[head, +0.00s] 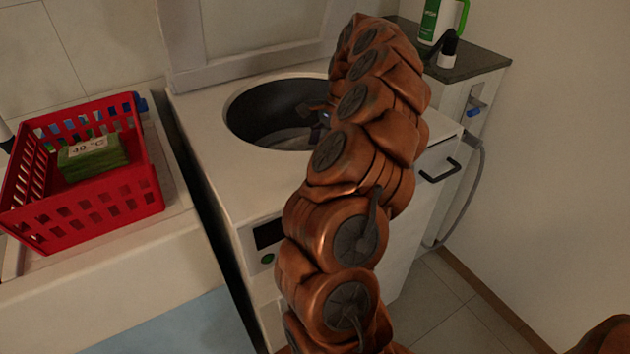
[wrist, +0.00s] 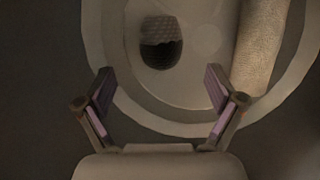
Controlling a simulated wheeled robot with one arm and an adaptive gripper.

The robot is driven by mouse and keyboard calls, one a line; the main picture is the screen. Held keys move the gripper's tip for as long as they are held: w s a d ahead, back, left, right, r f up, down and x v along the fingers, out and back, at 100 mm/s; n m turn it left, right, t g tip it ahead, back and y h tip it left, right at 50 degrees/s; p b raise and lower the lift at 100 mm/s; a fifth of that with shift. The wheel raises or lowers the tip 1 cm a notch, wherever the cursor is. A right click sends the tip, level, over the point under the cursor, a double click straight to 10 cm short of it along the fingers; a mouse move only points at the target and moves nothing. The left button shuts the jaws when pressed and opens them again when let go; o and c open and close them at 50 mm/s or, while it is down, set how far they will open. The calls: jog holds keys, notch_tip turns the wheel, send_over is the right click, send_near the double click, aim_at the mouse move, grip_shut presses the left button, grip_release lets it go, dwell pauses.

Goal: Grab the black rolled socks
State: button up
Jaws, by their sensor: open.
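A small dark bundle (wrist: 161,52), probably the black rolled socks, lies on a pale surface in the upper middle of the wrist view. Its upper part looks textured and lighter, its lower part nearly black. My gripper (wrist: 160,82) is open and empty, its two fingers spread wide. The bundle is ahead of the fingertips, between their lines and apart from them. In the head view my gripper (head: 318,110) is at the round opening of the white washer (head: 215,160), mostly hidden by my arm. The socks do not show there.
A pale textured roll (wrist: 259,40) lies right of the bundle, near a curved rim (wrist: 165,125). A red basket (head: 90,215) with a green folded cloth (head: 92,160) stands left of the washer. A dark counter (head: 465,62) holds a green-and-white bottle (head: 430,20).

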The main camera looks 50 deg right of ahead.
jog(key=shift+x, duration=3.75)
jog(key=shift+w, duration=0.1)
jog(key=shift+c, duration=0.2)
jog(key=c, duration=1.2)
jog(key=shift+r, duration=0.15)
